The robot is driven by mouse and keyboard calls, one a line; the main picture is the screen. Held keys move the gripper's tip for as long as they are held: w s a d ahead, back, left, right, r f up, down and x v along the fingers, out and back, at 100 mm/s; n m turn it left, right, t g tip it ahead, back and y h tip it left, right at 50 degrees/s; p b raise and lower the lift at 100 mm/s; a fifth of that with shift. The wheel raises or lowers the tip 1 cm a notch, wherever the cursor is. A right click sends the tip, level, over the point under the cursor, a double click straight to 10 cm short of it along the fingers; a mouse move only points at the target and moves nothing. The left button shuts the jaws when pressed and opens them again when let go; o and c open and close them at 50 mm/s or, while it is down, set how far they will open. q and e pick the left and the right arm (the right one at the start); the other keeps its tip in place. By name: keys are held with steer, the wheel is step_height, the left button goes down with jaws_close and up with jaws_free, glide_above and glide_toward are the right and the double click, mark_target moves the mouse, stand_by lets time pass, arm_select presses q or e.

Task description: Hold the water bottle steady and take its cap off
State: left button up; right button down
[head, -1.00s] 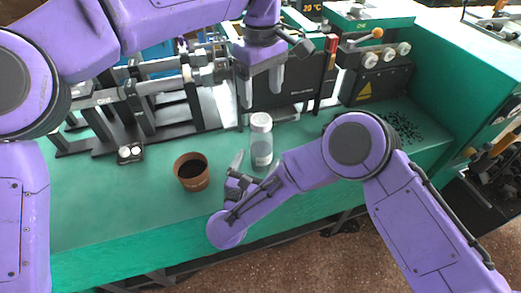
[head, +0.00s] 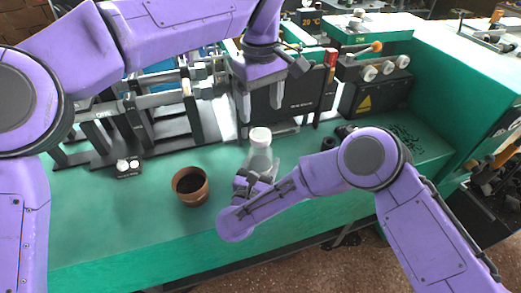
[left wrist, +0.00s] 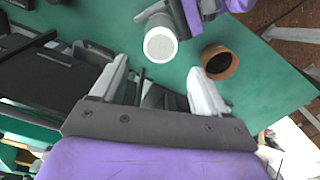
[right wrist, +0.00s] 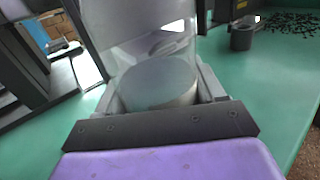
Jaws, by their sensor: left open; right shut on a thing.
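The clear water bottle (head: 261,160) stands upright on the green bench with its white cap (head: 260,135) on top. The cap also shows from above in the left wrist view (left wrist: 160,45). My right gripper (right wrist: 158,85) is shut on the lower part of the bottle, whose clear wall fills the middle of the right wrist view (right wrist: 140,35). My left gripper (head: 262,110) is open and empty. It points down above and behind the bottle, apart from the cap. In the left wrist view its fingers (left wrist: 160,85) have nothing between them.
A brown pot with dark contents (head: 190,186) stands left of the bottle. Behind are a metal-railed machine (head: 150,100) and a black box with a yellow warning sign (head: 368,97). A small holder with two white round pieces (head: 128,167) lies left. The bench's front left is clear.

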mark_target(261, 134)
arm_select(q)
steer(key=m, duration=0.2)
steer(key=shift+m, duration=0.4)
steer(key=shift+f+m, duration=0.3)
steer(key=shift+f, duration=0.05)
step_height(261, 134, down, 7)
steer(key=shift+f, duration=0.2)
steer(key=c, duration=1.2)
